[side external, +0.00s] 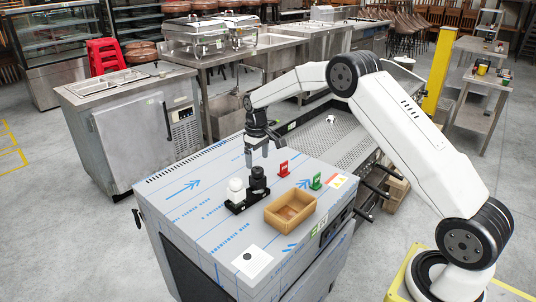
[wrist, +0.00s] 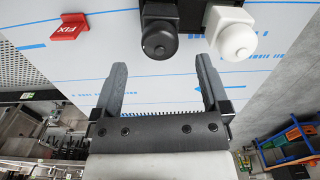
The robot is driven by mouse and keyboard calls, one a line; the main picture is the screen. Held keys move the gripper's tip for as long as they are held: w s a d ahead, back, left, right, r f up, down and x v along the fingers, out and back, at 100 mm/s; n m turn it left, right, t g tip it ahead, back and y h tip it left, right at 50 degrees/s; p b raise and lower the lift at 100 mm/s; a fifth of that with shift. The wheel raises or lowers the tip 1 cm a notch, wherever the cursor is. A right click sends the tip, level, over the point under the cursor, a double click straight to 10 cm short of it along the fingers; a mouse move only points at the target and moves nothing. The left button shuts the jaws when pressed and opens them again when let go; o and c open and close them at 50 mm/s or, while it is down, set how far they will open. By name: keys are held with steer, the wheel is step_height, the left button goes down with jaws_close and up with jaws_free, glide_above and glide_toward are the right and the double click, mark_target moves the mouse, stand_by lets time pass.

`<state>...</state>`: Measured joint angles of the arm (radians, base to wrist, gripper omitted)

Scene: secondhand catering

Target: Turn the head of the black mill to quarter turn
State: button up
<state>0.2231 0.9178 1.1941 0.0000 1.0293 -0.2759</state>
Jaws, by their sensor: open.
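The black mill (side external: 258,181) stands upright in a dark base on the blue-marked steel top, beside a white mill (side external: 236,186). In the wrist view the black mill (wrist: 160,38) shows from above with a rounded knob on its head, left of the white mill (wrist: 232,35). My gripper (side external: 259,160) is open and empty, pointing down, above and behind the black mill. In the wrist view my gripper (wrist: 160,64) has its fingers spread, with the black mill beyond their tips and apart from them. No quarter-turn mark can be made out on the head.
A brown open box (side external: 290,222) sits in front of the mills. A red sign (side external: 283,169) and a green sign (side external: 316,181) stand to the right. A white card with a black dot (side external: 252,261) lies near the front edge. The left part of the top is clear.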

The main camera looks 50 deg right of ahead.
mark_target(258, 169)
steer(key=shift+r, duration=1.75)
steer(key=shift+s+a, duration=0.1)
steer(key=shift+s+a+r, duration=0.1)
steer(key=shift+s+a, duration=0.05)
steer(key=s+a+t, duration=0.1)
steer(key=s+a, duration=0.3)
steer(key=s, duration=0.5)
steer(key=s+a, duration=0.4)
steer(key=s, duration=0.5)
steer(key=s+a+t, duration=0.1)
steer(key=s+a, duration=0.3)
steer(key=s, duration=0.5)
steer(key=shift+s+a+f+m+t, duration=0.15)
steer(key=shift+s+f+m+t, duration=0.15)
steer(key=shift+s, duration=0.1)
steer(key=shift+w+r, duration=0.1)
